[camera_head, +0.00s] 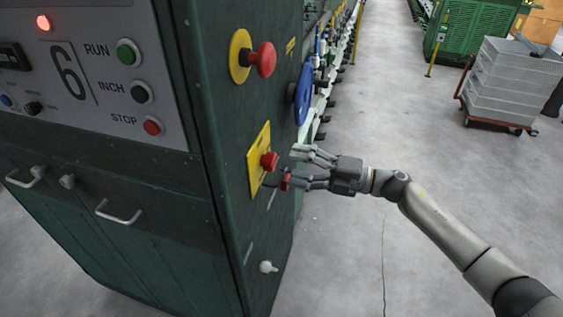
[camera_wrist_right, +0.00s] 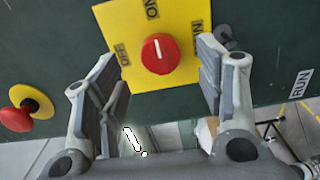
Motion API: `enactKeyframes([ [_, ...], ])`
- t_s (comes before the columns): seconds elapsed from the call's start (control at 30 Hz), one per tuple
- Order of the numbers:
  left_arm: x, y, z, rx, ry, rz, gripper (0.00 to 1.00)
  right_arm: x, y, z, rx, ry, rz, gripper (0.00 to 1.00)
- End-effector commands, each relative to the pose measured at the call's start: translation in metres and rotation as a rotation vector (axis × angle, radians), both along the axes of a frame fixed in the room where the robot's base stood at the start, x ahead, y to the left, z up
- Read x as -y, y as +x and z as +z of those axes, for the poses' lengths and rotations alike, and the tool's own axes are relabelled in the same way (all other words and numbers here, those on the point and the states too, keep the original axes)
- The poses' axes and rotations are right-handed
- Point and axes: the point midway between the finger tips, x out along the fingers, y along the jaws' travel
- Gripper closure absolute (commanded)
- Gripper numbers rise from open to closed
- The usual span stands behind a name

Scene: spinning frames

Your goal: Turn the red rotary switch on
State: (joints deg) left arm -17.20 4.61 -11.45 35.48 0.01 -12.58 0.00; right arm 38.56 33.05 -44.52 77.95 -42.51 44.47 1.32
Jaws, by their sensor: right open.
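The red rotary switch (camera_head: 268,161) sits on a yellow plate (camera_head: 257,177) on the dark green cabinet side. In the wrist view, the red knob (camera_wrist_right: 158,56) has a white line pointing toward the picture's top. The knob appears untouched. My left gripper is not in view.
A red mushroom button (camera_head: 265,59) on a yellow disc is above the plate. A blue handwheel (camera_head: 303,94) stands out behind the cabinet edge. A small grey knob (camera_head: 267,267) is below. A cart with grey crates (camera_head: 505,85) stands far right; the floor between is clear.

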Motion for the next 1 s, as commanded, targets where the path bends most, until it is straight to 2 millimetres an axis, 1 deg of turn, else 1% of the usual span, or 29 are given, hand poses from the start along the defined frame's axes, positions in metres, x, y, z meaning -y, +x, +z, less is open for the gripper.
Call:
enactKeyframes([
  [0.03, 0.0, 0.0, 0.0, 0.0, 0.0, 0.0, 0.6, 0.012, -0.003, -0.001, -0.002, -0.002, -0.003, 0.37],
  [0.1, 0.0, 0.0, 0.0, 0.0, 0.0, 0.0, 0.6, 0.025, -0.008, -0.001, -0.002, -0.003, -0.002, 0.37],
  [0.2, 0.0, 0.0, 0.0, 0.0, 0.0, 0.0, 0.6, 0.041, -0.013, 0.0, -0.002, -0.002, -0.001, 0.37],
  [0.33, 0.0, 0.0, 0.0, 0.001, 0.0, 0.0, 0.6, 0.055, -0.018, 0.0, -0.001, -0.001, -0.001, 0.37],
  [0.5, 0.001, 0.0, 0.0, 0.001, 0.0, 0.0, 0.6, 0.061, -0.02, 0.0, -0.001, 0.001, 0.0, 0.37],
  [0.9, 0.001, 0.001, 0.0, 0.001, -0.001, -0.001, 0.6, 0.061, -0.019, 0.0, -0.002, 0.002, -0.001, 0.37],
  [0.97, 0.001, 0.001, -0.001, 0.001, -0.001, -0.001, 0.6, 0.061, -0.018, -0.005, -0.012, 0.01, -0.013, 0.37],
  [1.0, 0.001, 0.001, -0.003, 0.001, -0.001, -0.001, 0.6, 0.063, -0.015, -0.012, -0.03, 0.023, -0.033, 0.37],
])
